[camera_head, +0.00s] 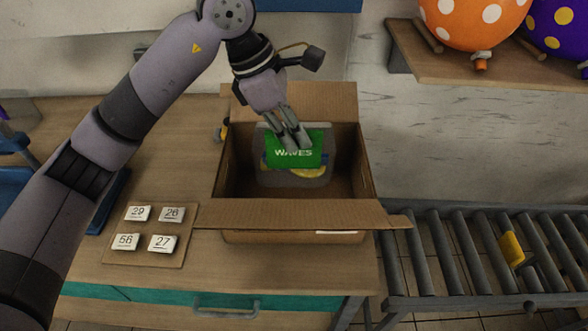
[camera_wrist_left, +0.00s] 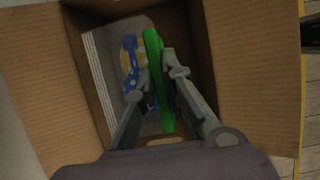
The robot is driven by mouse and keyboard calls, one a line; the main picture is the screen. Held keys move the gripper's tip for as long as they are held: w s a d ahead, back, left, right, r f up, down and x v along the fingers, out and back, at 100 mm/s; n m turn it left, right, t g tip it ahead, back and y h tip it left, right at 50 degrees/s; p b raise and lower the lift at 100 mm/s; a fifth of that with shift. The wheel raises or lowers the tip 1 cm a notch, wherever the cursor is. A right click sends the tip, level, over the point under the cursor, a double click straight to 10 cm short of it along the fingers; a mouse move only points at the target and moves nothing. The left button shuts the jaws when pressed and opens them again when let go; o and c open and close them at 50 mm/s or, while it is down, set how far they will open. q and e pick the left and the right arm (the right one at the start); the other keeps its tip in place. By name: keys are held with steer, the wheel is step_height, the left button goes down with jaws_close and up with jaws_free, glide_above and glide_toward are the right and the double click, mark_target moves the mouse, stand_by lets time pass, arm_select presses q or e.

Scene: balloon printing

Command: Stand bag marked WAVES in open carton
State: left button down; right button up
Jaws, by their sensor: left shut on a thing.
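The open carton (camera_head: 300,213) stands on the wooden table with its flaps folded out. The bag marked WAVES (camera_head: 293,160) has a green label and is inside the carton's opening, roughly upright. My left gripper (camera_head: 296,143) is shut on the top of the green part from above. In the left wrist view, the fingers (camera_wrist_left: 160,85) pinch the green edge-on bag (camera_wrist_left: 158,75). Whether the bag touches the carton floor cannot be told. My right gripper is not in view.
A board with number tiles (camera_head: 150,240) lies left of the carton. A roller conveyor (camera_head: 450,250) with a yellow piece (camera_head: 512,250) is at right. A shelf (camera_head: 470,70) holds an orange balloon (camera_head: 470,20) and a purple balloon (camera_head: 560,25).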

mark_target(269, 132)
arm_select(q)
step_height(269, 132, down, 10)
steer(key=shift+r+p, duration=0.1)
steer(key=shift+p, duration=0.65)
steer(key=c, duration=1.7)
jaws_free()
steer(key=shift+r, duration=0.1)
steer(key=shift+a+r, duration=0.2)
steer(key=shift+r, duration=0.1)
steer(key=b+v, duration=0.2)
steer(key=v, duration=0.7)
steer(key=shift+a+r+b, duration=0.1)
steer(key=shift+r+b, duration=0.25)
steer(key=shift+b, duration=0.05)
steer(key=shift+s+a+r, duration=0.1)
steer(key=shift+a+r, duration=0.15)
steer(key=shift+r, duration=0.4)
